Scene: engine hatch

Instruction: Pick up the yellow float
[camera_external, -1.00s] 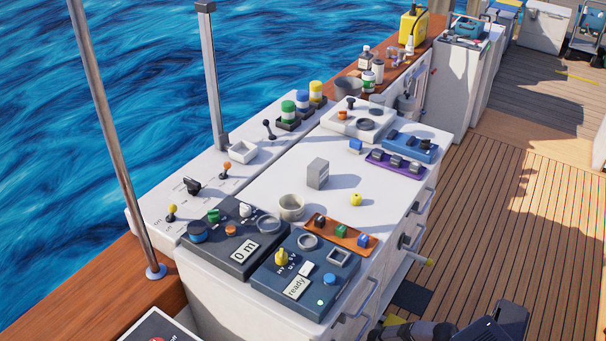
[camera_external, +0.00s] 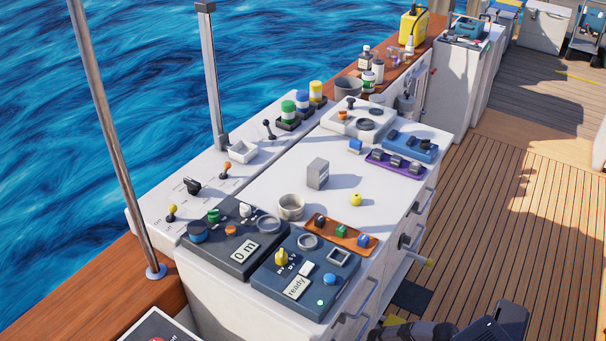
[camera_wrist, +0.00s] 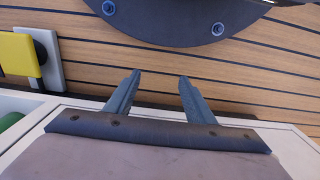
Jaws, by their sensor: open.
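The yellow float (camera_external: 356,199) is a small yellow ball on the white top of the console, in the external view. It stands right of a grey block and behind the orange tray. My gripper (camera_wrist: 158,84) shows in the wrist view, its two fingers apart with nothing between them. The float cannot be made out in the wrist view. In the external view only dark parts of my arm show at the bottom right edge; my fingertips are not visible there, well away from the float.
A grey block (camera_external: 317,173) and a round beige cup (camera_external: 291,207) stand near the float. An orange tray (camera_external: 340,233) with small cubes lies in front, a purple tray (camera_external: 395,164) behind. Dark control panels (camera_external: 232,240) fill the near end. White top between these is clear.

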